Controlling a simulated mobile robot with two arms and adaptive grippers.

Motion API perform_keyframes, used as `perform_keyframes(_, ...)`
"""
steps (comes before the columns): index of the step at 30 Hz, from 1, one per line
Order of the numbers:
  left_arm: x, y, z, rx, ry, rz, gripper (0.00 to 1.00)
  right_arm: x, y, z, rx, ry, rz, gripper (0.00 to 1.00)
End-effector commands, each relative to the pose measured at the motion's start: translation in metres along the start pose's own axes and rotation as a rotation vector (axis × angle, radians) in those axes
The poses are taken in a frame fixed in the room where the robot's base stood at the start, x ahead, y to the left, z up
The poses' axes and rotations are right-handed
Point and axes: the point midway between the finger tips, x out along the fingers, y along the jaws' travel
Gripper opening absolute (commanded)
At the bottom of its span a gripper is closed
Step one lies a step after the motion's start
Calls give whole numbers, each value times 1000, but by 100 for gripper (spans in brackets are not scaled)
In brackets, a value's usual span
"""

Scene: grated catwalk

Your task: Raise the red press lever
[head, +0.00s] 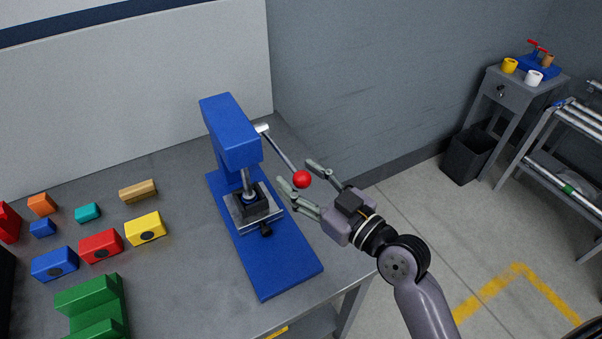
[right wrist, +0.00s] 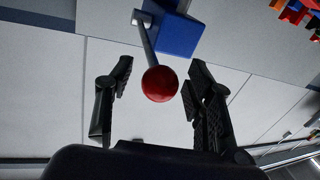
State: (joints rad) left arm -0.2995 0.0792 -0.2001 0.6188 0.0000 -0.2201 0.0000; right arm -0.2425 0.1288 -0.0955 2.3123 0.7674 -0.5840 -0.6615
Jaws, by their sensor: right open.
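The blue press (head: 230,138) stands on the grey table. Its metal lever (head: 279,148) slants down to the right from the press head and ends in a red ball knob (head: 302,179). My right gripper (head: 299,175) is open at the knob, with its fingers on either side of it. In the right wrist view the red knob (right wrist: 160,84) sits between the two open fingers (right wrist: 157,88), with gaps visible on both sides. The lever rod (right wrist: 146,42) runs up from it to the blue press (right wrist: 177,30). My left gripper is not in view.
Several coloured blocks, including a yellow one (head: 146,228) and a green one (head: 95,309), lie left of the press on the grey table (head: 180,275). A small side table (head: 515,92) and a dark bin (head: 467,155) stand at the far right. Floor shows right of the table.

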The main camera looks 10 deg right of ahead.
Motion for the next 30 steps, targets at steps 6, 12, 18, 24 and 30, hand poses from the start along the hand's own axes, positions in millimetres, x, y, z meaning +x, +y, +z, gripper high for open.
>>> perform_keyframes(6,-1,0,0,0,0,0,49,5,0,1,-1,-1,-1,49)
perform_keyframes(12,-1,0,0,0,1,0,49,5,0,1,-1,-1,-1,46)
perform_keyframes(18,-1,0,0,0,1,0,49,5,0,1,-1,-1,-1,32)
perform_keyframes(24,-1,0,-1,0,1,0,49,5,0,1,-1,-1,-1,19)
perform_keyframes(30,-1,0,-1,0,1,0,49,5,0,1,-1,-1,-1,6)
